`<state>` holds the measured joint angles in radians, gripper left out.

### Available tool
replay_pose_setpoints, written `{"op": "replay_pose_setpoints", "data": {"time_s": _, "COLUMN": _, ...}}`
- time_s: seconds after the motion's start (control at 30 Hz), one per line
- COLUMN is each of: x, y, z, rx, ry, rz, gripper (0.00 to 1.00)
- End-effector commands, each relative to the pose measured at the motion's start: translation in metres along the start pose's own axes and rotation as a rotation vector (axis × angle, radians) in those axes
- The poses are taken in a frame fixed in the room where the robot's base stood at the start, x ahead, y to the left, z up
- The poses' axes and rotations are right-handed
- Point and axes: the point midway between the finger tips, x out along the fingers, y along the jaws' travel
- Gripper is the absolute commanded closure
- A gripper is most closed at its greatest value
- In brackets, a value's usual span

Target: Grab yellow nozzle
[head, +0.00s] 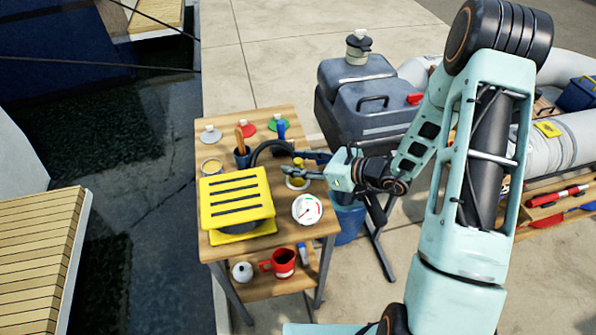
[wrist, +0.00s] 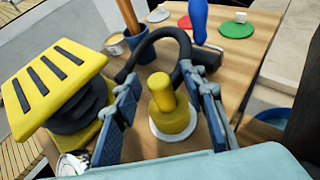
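The yellow nozzle (wrist: 172,116), a stepped cylinder, stands upright on a white round base on the wooden table. In the head view the nozzle (head: 298,166) is partly hidden by my gripper (head: 291,170). In the wrist view my gripper (wrist: 168,92) is open, with one blue-padded finger on each side of the nozzle. Gaps show between the nozzle and both fingers, so it is not held.
A yellow-and-black pump (head: 236,200) stands left of the nozzle, its black hose (wrist: 155,34) arching behind it. A gauge (head: 307,209) is in front. Colored discs and a cup (head: 242,157) occupy the back.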

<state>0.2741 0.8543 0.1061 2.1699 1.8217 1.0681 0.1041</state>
Motion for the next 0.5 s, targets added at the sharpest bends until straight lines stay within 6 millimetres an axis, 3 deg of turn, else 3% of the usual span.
{"op": "replay_pose_setpoints", "data": {"time_s": 0.13, "x": -0.0003, "y": -0.0001, "z": 0.0, "rx": 0.0, "ry": 0.0, "rz": 0.0, "gripper": 0.64}}
{"op": "replay_pose_setpoints", "data": {"time_s": 0.4, "x": -0.0005, "y": -0.0001, "z": 0.0, "rx": 0.0, "ry": 0.0, "rz": 0.0, "gripper": 0.93}}
{"op": "replay_pose_setpoints", "data": {"time_s": 0.5, "x": -0.0006, "y": -0.0001, "z": 0.0, "rx": 0.0, "ry": 0.0, "rz": 0.0, "gripper": 1.0}}
